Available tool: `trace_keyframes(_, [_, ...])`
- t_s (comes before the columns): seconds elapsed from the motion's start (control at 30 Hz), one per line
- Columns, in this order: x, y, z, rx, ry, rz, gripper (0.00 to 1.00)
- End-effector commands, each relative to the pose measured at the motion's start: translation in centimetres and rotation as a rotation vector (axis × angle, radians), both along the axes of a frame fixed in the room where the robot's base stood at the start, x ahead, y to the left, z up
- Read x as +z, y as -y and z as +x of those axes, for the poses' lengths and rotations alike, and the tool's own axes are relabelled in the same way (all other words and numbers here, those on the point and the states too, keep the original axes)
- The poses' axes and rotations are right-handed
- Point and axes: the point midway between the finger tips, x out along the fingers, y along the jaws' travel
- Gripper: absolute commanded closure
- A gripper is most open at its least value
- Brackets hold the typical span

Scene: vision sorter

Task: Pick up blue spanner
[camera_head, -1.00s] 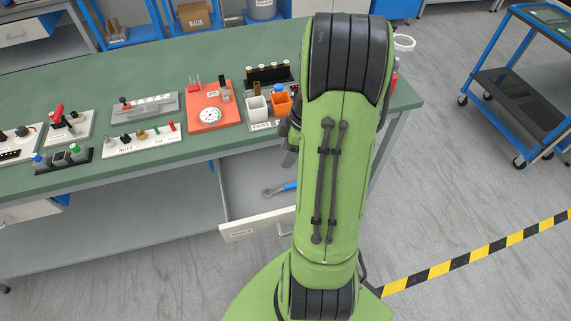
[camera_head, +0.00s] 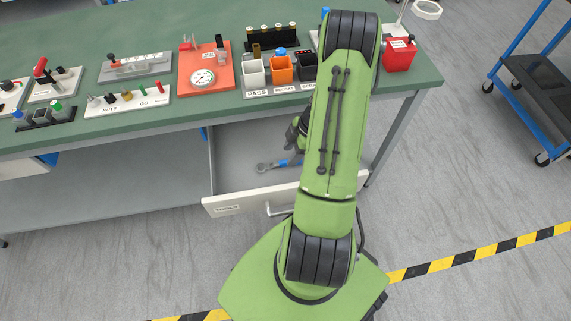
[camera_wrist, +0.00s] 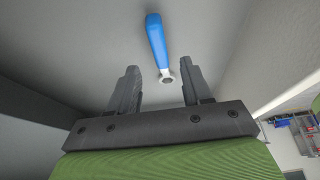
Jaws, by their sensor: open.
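The blue spanner (camera_head: 283,163) lies in the open drawer (camera_head: 235,205) under the bench, with its grey ring end to the left and its blue handle partly hidden by my arm. In the wrist view the spanner (camera_wrist: 157,42) has its blue handle pointing away and a ring end (camera_wrist: 166,77) toward me, between the fingertips in the picture. My gripper (camera_wrist: 158,84) is open and empty, with its two dark fingers on either side of that ring end. The gripper (camera_head: 299,136) shows partly behind my arm, over the drawer. How far the fingertips are above the spanner I cannot tell.
The green bench (camera_head: 150,130) stands above and behind the drawer, carrying an orange gauge plate (camera_head: 205,80), sorting cups (camera_head: 281,70), a red box (camera_head: 399,55) and several part trays. A blue cart (camera_head: 545,85) stands at the right.

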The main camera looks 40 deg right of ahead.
Motion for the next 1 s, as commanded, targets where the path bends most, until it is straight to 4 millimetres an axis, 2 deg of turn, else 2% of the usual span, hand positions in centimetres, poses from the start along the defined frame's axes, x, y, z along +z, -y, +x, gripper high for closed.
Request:
trace_keyframes(0.03, [-1.3,-0.4,0.1,0.002,-0.002,0.004,0.51])
trace_keyframes(0.17, [-3.6,-1.2,0.5,0.002,-0.002,0.003,0.51])
trace_keyframes(0.4, [-3.8,-1.3,0.6,0.000,-0.002,0.001,0.53])
trace_keyframes(0.7, [-3.7,-1.3,0.6,0.000,-0.002,0.001,0.98])
trace_keyframes(1.0, [-3.7,-1.3,0.6,0.000,-0.002,0.000,1.00])
